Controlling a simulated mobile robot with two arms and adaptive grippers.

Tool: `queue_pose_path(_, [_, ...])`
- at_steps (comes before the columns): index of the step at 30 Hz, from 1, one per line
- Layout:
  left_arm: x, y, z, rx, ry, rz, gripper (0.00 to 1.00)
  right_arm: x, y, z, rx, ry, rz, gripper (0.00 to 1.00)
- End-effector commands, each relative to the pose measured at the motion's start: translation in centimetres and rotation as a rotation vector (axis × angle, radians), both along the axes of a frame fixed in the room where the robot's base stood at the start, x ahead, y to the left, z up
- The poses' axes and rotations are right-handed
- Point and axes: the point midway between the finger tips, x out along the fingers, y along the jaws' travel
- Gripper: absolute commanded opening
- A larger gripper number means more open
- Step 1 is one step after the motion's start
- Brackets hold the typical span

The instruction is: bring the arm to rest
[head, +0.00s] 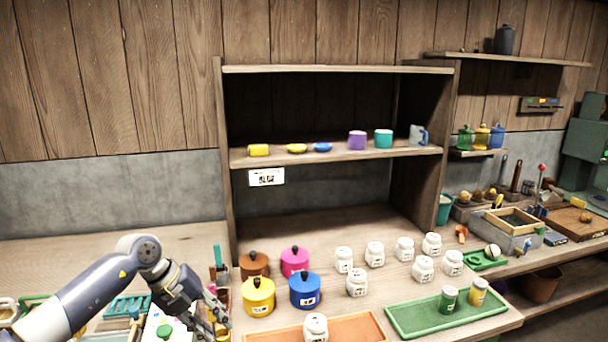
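My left arm comes in from the lower left, bent at a grey joint. My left gripper (217,318) points down and right, low over the bench, left of the yellow pot (258,296). Its dark fingers overlap the clutter behind them, so their gap is unclear. I see nothing clearly held in it. My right arm and gripper are not in view.
Near the gripper are a brown pot (254,265), a blue pot (305,290), a pink pot (294,262) and a teal-handled tool (218,256). White jars, an orange tray (350,329) and a green tray (410,318) lie right. The bench behind the arm is bare.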

Motion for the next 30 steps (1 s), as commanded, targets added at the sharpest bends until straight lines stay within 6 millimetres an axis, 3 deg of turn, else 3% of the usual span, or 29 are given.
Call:
queue_pose_path(3, [-0.8,-6.9,-0.1,-0.210,-0.072,-0.064,0.32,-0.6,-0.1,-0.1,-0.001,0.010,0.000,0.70])
queue_pose_path(7, [-2.3,-14.7,2.2,-0.518,-0.171,-0.079,0.32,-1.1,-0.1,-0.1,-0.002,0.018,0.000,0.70])
queue_pose_path(9, [-2.9,-17.7,4.2,-0.683,-0.220,-0.050,0.32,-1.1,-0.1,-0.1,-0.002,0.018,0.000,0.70])
queue_pose_path(13, [-3.7,-20.7,8.4,-0.973,-0.298,0.070,0.32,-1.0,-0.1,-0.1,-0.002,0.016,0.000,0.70])
queue_pose_path(17, [-3.6,-20.4,11.9,-1.215,-0.352,0.275,0.32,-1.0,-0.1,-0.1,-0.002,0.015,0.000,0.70])
queue_pose_path(22, [-2.8,-16.2,13.3,-1.432,-0.377,0.647,0.32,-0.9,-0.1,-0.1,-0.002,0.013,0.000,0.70])
queue_pose_path(26, [-2.7,-11.5,11.3,-1.504,-0.351,0.985,0.32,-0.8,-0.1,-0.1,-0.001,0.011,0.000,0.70])
queue_pose_path(30, [-4.2,-6.3,6.4,-1.475,-0.278,1.367,0.32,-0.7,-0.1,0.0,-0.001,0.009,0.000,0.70])
